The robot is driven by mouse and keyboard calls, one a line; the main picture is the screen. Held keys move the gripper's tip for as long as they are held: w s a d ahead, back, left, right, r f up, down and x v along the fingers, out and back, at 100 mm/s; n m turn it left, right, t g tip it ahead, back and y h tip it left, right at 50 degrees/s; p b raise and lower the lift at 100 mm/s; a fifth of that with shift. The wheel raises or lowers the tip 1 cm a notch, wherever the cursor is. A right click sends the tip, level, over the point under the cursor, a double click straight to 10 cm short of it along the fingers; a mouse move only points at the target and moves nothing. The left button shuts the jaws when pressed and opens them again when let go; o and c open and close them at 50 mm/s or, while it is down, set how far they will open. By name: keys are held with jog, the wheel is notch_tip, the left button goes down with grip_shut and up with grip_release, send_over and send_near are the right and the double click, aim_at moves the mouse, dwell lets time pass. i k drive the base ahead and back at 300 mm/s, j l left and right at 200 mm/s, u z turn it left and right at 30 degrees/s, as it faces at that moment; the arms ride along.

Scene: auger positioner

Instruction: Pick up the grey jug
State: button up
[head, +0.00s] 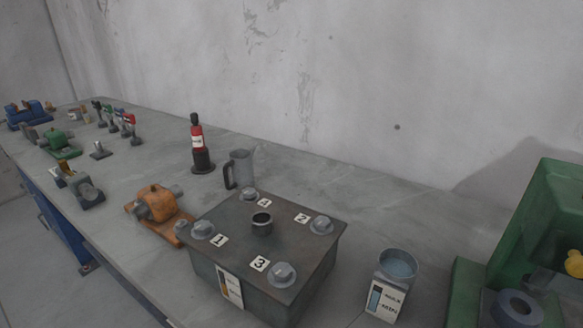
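The grey jug (241,168) stands upright on the workbench (350,200), just behind the dark metal box. Its dark handle is on its left side. Its lower part is close to the box's back edge, and I cannot tell whether they touch. My gripper is not in view.
The dark box (290,231) has numbered bolts on its lid. A red and black bottle (197,147) stands left of the jug. An orange machine (157,205) sits left of the box. A grey container (396,266) and a green machine (540,235) are at right. Bench behind the jug is clear.

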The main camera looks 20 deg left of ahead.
aim_at(239, 162)
jog(key=i+j, duration=0.15)
jog(key=j, duration=0.4)
jog(key=i+j+z, duration=0.1)
jog(key=j, duration=0.45)
jog(key=i+j+z, duration=0.1)
jog(key=j, duration=0.45)
jog(key=i+j, duration=0.15)
jog(key=j, duration=0.4)
jog(key=j+z, duration=0.35)
jog(key=j, duration=1.9)
jog(key=i+l+u, duration=0.1)
